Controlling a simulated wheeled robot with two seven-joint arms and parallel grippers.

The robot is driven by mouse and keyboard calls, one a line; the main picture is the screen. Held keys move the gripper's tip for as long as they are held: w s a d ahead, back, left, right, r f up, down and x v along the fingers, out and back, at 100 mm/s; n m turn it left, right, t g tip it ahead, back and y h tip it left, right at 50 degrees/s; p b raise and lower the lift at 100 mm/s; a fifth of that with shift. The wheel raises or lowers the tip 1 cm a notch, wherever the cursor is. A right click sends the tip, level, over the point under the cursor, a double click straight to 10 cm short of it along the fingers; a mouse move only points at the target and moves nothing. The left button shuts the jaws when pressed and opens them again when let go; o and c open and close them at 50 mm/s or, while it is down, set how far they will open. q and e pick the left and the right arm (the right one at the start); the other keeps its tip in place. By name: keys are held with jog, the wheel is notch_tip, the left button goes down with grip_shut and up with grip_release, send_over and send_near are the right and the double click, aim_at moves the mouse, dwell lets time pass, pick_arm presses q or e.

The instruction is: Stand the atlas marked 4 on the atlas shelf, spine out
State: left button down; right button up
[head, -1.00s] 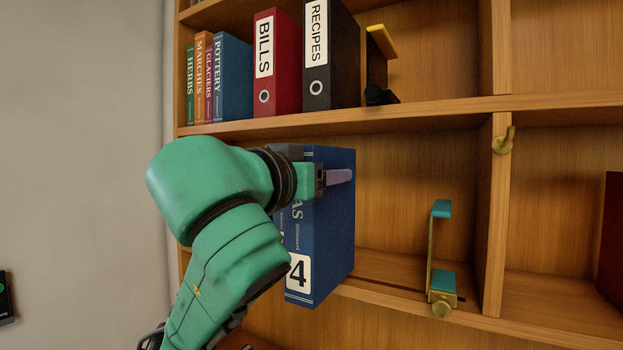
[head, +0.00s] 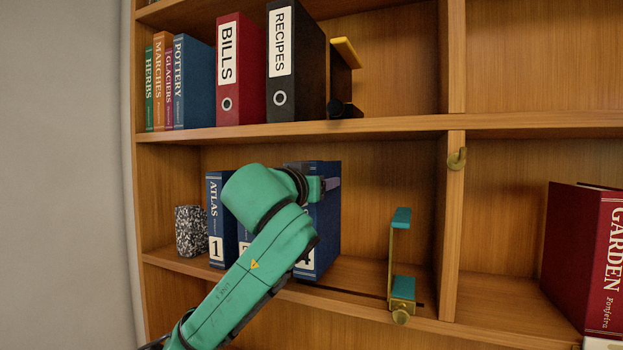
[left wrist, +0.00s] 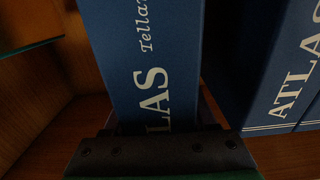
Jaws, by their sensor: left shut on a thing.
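The blue atlas marked 4 (head: 322,235) is upright at the front of the middle shelf (head: 345,306), spine facing out. My left gripper (head: 328,184) is shut on its upper part, and my arm hides much of its spine. I cannot tell whether its base rests on the board. The left wrist view shows its spine (left wrist: 145,60) between my fingers, with another blue atlas (left wrist: 270,75) close on the right. The atlas marked 1 (head: 216,225) stands to the left, with a partly hidden atlas (head: 244,240) beside it. My right gripper is not in view.
A speckled block (head: 191,231) stands left of the atlases. A brass bookend with teal pads (head: 401,255) stands to the right, with free shelf between. A brass hook (head: 457,159) is on the upright. Binders and books fill the shelf above; a red GARDEN book (head: 590,260) is at right.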

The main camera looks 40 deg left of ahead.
pick_arm(q)
jog(key=shift+w+a+r, duration=0.1)
jog(key=shift+w+a, duration=0.05)
jog(key=shift+w, duration=0.3)
jog(key=shift+f+b, duration=0.95)
jog(key=shift+f, duration=0.25)
jog(key=shift+c, duration=0.6)
grip_release()
jog(key=shift+s, duration=0.1)
jog(key=b+v, duration=0.2)
jog(key=v, duration=1.2)
jog(key=shift+s+b, duration=0.3)
